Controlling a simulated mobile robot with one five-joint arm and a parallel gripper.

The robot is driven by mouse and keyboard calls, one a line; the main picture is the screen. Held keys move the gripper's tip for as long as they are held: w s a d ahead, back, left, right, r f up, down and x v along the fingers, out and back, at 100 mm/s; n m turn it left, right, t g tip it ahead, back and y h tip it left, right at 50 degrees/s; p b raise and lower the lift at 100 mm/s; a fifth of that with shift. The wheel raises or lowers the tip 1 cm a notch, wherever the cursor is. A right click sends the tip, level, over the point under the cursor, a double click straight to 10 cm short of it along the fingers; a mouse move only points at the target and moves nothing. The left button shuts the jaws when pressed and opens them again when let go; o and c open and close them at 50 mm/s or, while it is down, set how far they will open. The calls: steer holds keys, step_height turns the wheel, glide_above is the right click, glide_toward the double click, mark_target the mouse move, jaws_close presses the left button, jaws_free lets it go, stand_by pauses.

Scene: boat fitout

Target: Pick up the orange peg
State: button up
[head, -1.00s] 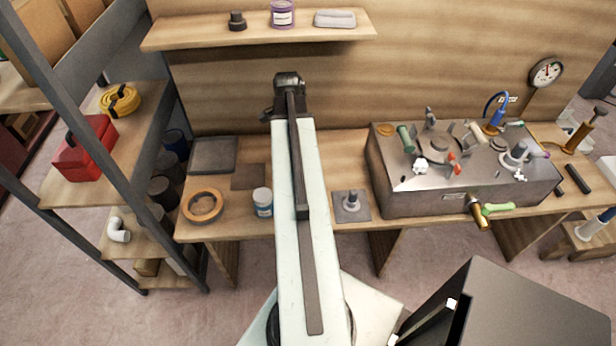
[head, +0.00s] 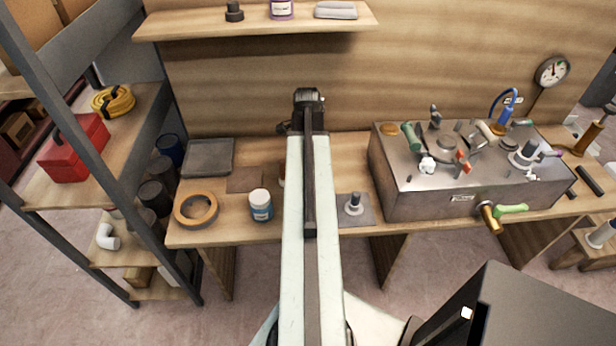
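I cannot make out a clear orange peg. A small reddish-orange sliver (head: 282,173) shows on the bench at the left edge of my arm, mostly hidden by it; I cannot tell what it is. A flat orange disc (head: 388,129) lies on the metal box (head: 420,205), at its back left corner. My pale arm reaches over the bench toward the back wall and ends in a dark joint. No gripper fingers show, so I cannot see whether they are open or hold anything.
An orange tape ring (head: 184,219) and a white-lidded jar (head: 261,208) stand left of my arm. A grey plate with an upright post (head: 354,204) is to its right. Valves and fittings crowd the metal box. A shelf (head: 250,28) overhangs the bench; a rack stands left.

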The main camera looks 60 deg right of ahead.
steer(key=shift+f+b, duration=0.3)
steer(key=shift+f, duration=0.6)
steer(key=shift+r, duration=0.2)
jaws_close()
step_height(320, 180, up, 10)
steer(key=p, duration=1)
steer(key=shift+r+p, duration=0.15)
steer(key=shift+p, duration=0.25)
